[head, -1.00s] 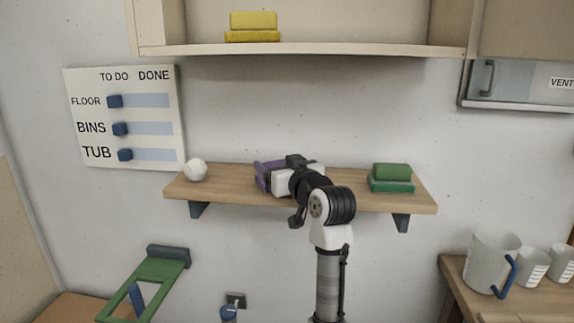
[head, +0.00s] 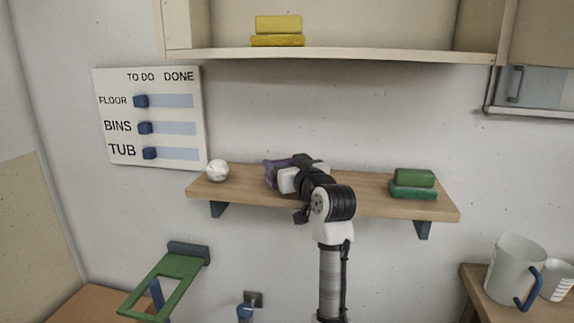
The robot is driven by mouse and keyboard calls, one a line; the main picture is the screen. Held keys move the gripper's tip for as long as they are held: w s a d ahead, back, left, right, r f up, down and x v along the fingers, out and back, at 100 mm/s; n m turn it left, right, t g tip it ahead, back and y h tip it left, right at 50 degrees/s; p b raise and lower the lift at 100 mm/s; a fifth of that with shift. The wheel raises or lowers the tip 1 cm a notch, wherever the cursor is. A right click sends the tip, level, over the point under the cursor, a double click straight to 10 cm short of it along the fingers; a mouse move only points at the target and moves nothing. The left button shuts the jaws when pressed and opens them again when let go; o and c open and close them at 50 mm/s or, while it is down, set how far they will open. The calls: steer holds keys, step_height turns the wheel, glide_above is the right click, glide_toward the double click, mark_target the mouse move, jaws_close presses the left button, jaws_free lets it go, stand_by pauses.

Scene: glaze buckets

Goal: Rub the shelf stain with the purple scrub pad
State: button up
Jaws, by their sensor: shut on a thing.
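The purple scrub pad (head: 270,173) shows at the left side of my gripper (head: 284,176), over the wooden shelf (head: 370,192). My gripper is shut on the pad; its white and black body hides most of the pad. The pad appears at the shelf surface, but I cannot tell whether it touches. No stain shows on the visible shelf top; the part behind my gripper and arm is hidden.
A white crumpled ball (head: 217,170) sits at the shelf's left end. Two stacked green pads (head: 414,184) lie at the right. Yellow blocks (head: 278,28) lie on the upper shelf. Bare shelf lies between my arm and the green pads.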

steer(key=shift+s+d, duration=0.25)
steer(key=shift+d, duration=0.95)
steer(key=shift+s+d, duration=0.2)
steer(key=shift+d, duration=0.95)
steer(key=shift+s+d, duration=0.25)
steer(key=shift+d, duration=0.95)
steer(key=shift+s+d+f, duration=0.1)
steer(key=shift+s+d, duration=0.1)
steer(key=shift+d, duration=0.65)
steer(key=shift+s+d, duration=0.15)
steer(key=shift+d, duration=0.7)
steer(key=shift+s+d, duration=0.2)
steer(key=shift+d, duration=0.9)
steer(key=shift+s+d, duration=0.25)
steer(key=shift+d, duration=0.8)
steer(key=shift+s+d, duration=0.2)
steer(key=shift+d, duration=0.9)
steer(key=shift+d+b, duration=0.15)
steer(key=shift+b, duration=0.25)
steer(key=shift+w+a, duration=0.45)
steer(key=shift+a, duration=1.85)
steer(key=shift+w+a, duration=0.45)
steer(key=shift+a, duration=1.85)
steer(key=shift+w+a, duration=0.45)
steer(key=shift+a, duration=1.85)
steer(key=shift+w+a+p, duration=0.2)
steer(key=shift+a, duration=0.7)
steer(key=shift+w+a+p, duration=0.15)
steer(key=shift+a, duration=0.75)
